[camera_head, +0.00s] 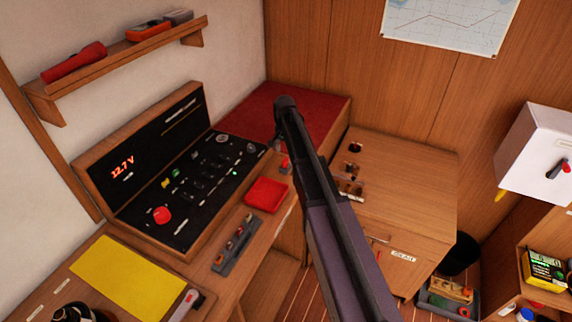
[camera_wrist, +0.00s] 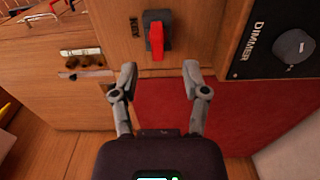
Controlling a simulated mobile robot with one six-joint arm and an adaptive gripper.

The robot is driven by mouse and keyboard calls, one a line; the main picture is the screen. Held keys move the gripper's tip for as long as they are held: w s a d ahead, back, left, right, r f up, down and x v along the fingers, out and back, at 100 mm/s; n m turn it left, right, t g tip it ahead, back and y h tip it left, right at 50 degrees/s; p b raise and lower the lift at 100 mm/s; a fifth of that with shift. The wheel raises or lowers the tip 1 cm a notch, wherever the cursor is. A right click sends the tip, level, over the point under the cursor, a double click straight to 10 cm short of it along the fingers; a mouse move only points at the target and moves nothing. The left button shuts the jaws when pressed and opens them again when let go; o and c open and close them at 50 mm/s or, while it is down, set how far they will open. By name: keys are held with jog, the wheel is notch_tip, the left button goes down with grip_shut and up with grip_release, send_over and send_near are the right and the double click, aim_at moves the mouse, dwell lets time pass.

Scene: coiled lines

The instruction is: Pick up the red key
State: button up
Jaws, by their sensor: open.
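The red key (camera_wrist: 156,40) sits in a black holder (camera_wrist: 160,18) on a wooden face in the wrist view, beside a small dark label. A small red piece that looks like it shows in the head view (camera_head: 285,164), just left of my arm. My gripper (camera_wrist: 159,70) is open and empty. Its two fingertips are apart, just below the key in the wrist picture, with the key roughly centred between them. I cannot tell how far off it is in depth. In the head view my gripper is not clearly seen.
A black panel with a dimmer knob (camera_wrist: 294,46) is right of the key in the wrist view. A red cushion (camera_wrist: 187,112) lies behind the fingers. In the head view, a red tray (camera_head: 266,195) and a tool rack (camera_head: 237,244) stand near the panel.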

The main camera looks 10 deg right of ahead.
aim_at(285, 159)
jog(key=shift+f, duration=0.1)
jog(key=shift+s+f+b, duration=0.2)
jog(key=shift+f+b, duration=2.35)
jog(key=shift+b, duration=0.1)
grip_shut()
